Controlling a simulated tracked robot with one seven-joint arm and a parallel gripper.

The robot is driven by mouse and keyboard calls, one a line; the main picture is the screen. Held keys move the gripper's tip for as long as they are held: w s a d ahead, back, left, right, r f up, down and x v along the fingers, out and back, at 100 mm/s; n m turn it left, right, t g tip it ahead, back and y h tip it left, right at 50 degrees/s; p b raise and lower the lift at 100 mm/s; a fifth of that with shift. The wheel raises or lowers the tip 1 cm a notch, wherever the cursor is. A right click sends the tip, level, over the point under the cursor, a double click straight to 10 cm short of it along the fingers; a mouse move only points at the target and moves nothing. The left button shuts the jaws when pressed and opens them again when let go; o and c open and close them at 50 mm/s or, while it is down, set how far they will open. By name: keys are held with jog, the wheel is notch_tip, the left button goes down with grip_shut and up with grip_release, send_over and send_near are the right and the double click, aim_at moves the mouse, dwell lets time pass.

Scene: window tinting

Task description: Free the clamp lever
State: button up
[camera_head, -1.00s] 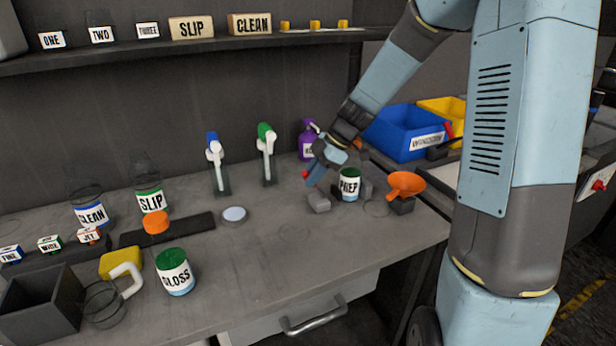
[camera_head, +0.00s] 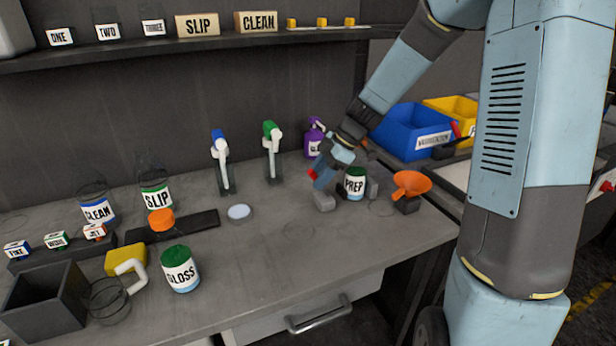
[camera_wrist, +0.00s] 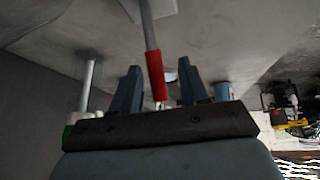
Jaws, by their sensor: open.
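The clamp lever has a grey rod and a red grip (camera_wrist: 154,75); in the wrist view the grip lies between the two blue fingers of my open gripper (camera_wrist: 158,88). Gaps show on both sides of it. In the head view the red end (camera_head: 311,174) shows beside my gripper (camera_head: 322,181). The PREP jar (camera_head: 355,186), with a green lid, stands just right of my gripper, between grey blocks (camera_head: 324,201) that look like clamp jaws. My gripper and wrist hide much of the lever and clamp from the head camera.
Blue (camera_head: 400,125) and yellow bins stand back right. Two spray bottles (camera_head: 222,155) stand left. The bench front centre (camera_head: 300,260) is clear.

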jog(key=v, duration=1.3)
jog(key=shift+d+r, duration=0.25)
jog(key=shift+c, duration=0.3)
